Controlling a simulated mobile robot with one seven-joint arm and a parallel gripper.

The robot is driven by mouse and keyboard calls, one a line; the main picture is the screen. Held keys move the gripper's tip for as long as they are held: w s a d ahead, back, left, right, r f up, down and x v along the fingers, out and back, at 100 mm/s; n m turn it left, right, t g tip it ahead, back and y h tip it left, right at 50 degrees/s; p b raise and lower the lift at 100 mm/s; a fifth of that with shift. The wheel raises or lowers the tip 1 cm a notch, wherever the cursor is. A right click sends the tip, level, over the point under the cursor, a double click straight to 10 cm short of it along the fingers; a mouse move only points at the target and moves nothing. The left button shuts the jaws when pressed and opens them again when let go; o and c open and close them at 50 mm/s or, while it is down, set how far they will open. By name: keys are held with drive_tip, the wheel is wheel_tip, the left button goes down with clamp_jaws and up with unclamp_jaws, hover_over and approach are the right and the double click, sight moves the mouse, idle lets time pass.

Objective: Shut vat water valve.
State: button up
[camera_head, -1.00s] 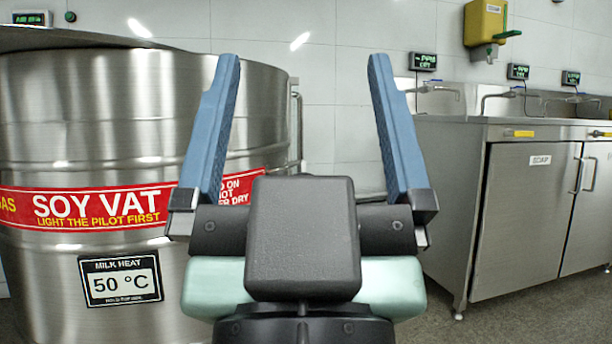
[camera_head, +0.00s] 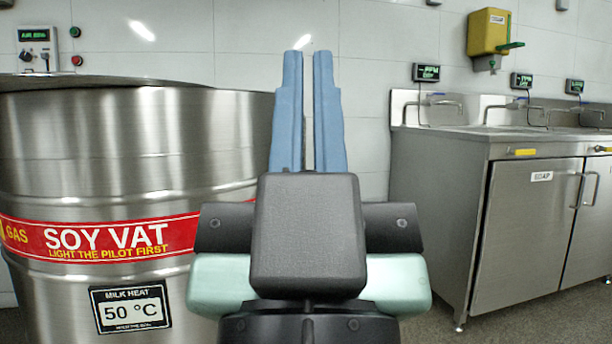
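The soy vat (camera_head: 110,150) is a large steel drum on the left, with a red "SOY VAT" band (camera_head: 105,238) and a "50 °C" milk heat display (camera_head: 130,305). I cannot make out a water valve in this view. My gripper (camera_head: 308,52) stands upright in the middle, in front of the wall and right of the vat's visible side. Its two blue fingers are drawn together, with only a thin gap showing wall between them. Nothing is visible in that gap. My gripper hides the vat's right edge and part of the wall behind.
A steel sink cabinet (camera_head: 430,200) with taps stands on the right, its door labelled "SOAP". A yellow soap dispenser (camera_head: 488,33) hangs on the wall above. A control box (camera_head: 38,45) with knobs and two buttons is at the upper left. Some floor shows between vat and cabinet.

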wheel_tip(320, 180, up, 57)
drive_tip(key=p, duration=5.4)
clamp_jaws()
drive_tip(key=shift+f, duration=0.1)
drive_tip(key=shift+w, duration=0.1)
